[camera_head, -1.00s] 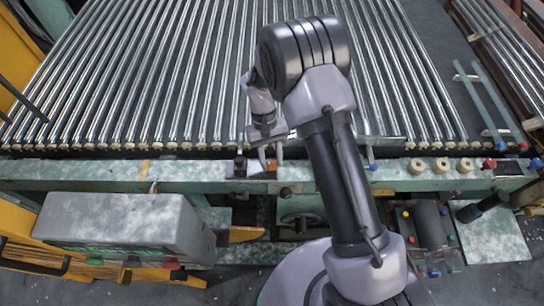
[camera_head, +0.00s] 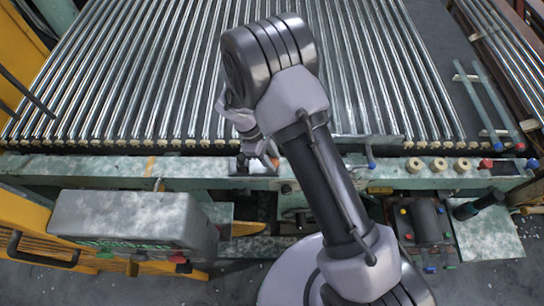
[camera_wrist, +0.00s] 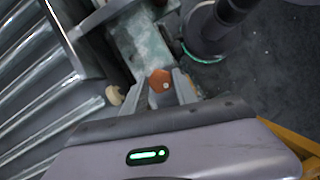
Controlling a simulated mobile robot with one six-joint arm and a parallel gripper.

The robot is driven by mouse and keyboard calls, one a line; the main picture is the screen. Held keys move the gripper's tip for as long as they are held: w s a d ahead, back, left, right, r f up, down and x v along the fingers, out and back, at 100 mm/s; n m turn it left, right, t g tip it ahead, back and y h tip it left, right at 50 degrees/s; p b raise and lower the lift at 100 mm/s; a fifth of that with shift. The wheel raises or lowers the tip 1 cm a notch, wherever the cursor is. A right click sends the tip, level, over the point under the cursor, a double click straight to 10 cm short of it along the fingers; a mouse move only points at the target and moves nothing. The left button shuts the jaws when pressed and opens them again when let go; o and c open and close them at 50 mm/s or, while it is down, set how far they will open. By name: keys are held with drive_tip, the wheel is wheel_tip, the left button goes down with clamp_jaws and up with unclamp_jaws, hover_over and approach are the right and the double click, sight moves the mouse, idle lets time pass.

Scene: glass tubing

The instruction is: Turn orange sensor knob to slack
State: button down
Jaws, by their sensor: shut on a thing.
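The orange sensor knob (camera_wrist: 160,79) shows in the wrist view as a small orange, many-sided piece with a pale spot on its face. It sits between the two grey fingertips of my gripper (camera_wrist: 166,85), which is shut on it. In the head view my gripper (camera_head: 257,161) reaches down to the speckled green rail (camera_head: 110,167) at the front of the roller bed. There the fingers and wrist hide most of the knob, so its turn angle cannot be read.
Long shiny rollers (camera_head: 130,75) fill the table behind the rail. A grey control box (camera_head: 125,217) stands front left. A motor (camera_head: 427,219) sits front right.

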drive_tip(key=shift+n+t, duration=0.8)
drive_tip(key=shift+n, duration=1.3)
drive_tip(key=shift+s, duration=0.1)
drive_tip(key=c, duration=1)
unclamp_jaws()
drive_tip(key=shift+a+r, duration=0.1)
drive_tip(key=p+v, duration=0.3)
drive_tip(key=v, duration=1.4)
drive_tip(key=shift+a, duration=0.25)
